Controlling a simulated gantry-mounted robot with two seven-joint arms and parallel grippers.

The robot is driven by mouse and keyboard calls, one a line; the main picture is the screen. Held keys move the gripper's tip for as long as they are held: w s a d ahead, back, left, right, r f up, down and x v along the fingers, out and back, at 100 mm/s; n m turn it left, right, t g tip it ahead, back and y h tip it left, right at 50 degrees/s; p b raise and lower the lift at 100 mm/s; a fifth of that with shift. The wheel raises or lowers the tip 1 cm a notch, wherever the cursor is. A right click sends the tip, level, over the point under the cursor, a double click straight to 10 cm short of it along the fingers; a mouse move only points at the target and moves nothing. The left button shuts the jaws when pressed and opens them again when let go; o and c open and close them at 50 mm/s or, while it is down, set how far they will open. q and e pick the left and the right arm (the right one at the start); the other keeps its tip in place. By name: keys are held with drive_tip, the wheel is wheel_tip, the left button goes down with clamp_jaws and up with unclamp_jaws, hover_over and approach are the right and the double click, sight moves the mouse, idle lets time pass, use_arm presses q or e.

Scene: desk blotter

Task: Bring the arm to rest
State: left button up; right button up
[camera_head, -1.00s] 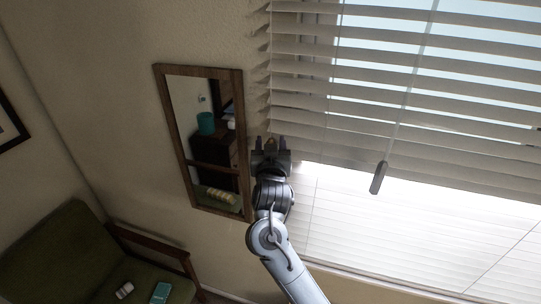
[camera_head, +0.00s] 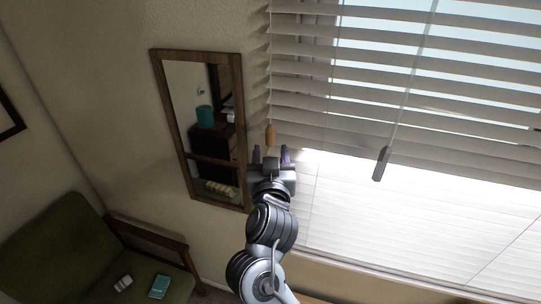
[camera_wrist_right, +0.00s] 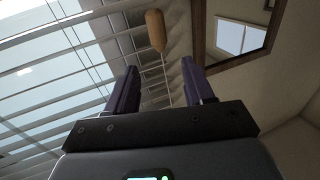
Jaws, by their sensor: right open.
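My right gripper (camera_head: 271,155) is raised in front of the wall, between the framed mirror and the window blinds. Its two fingers stand apart with nothing between them, and they point up. A small wooden cord pull (camera_head: 270,135) hangs just above the fingertips in the head view. In the right wrist view the open fingers (camera_wrist_right: 160,88) show again, and the cord pull (camera_wrist_right: 155,30) hangs beyond them, clear of both. My left gripper is in neither view.
The mirror (camera_head: 156,90) hangs left of my right gripper. Slatted blinds (camera_head: 400,105) with a grey-tipped wand (camera_head: 382,164) cover the window on the right. A green armchair (camera_head: 60,240) holds a teal item (camera_head: 159,287) and a small pale item (camera_head: 123,283).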

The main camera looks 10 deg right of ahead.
drive_tip(key=s+d+f+n+g+p, duration=0.1)
drive_tip(key=s+d+f+g, duration=0.2)
drive_tip(key=f, duration=0.7)
drive_tip(key=s+d+f+g, duration=0.1)
drive_tip(key=s+d+f, duration=0.3)
drive_tip(key=f, duration=0.6)
drive_tip(key=s+d+f+n+g+p, duration=0.15)
drive_tip(key=s+f, duration=0.35)
drive_tip(key=f, duration=0.5)
drive_tip(key=s+d+f+g+y, duration=0.1)
drive_tip(key=s+f+g+y, duration=0.15)
drive_tip(key=s, duration=0.35)
drive_tip(key=s+d+f+g+y, duration=0.1)
drive_tip(key=s+d+f, duration=0.1)
drive_tip(key=s+f, duration=0.35)
drive_tip(key=s+r+n+g, duration=0.1)
drive_tip(key=s+r+g, duration=0.1)
drive_tip(key=s, duration=0.4)
drive_tip(key=s+r+n+g, duration=0.1)
drive_tip(key=s+r+g, duration=0.1)
drive_tip(key=s, duration=0.5)
drive_tip(key=shift+a+g+p, duration=0.4)
drive_tip(key=shift+a+g, duration=0.05)
drive_tip(key=shift+g, duration=0.05)
drive_tip(key=shift+s+y, duration=0.1)
drive_tip(key=shift+y, duration=0.15)
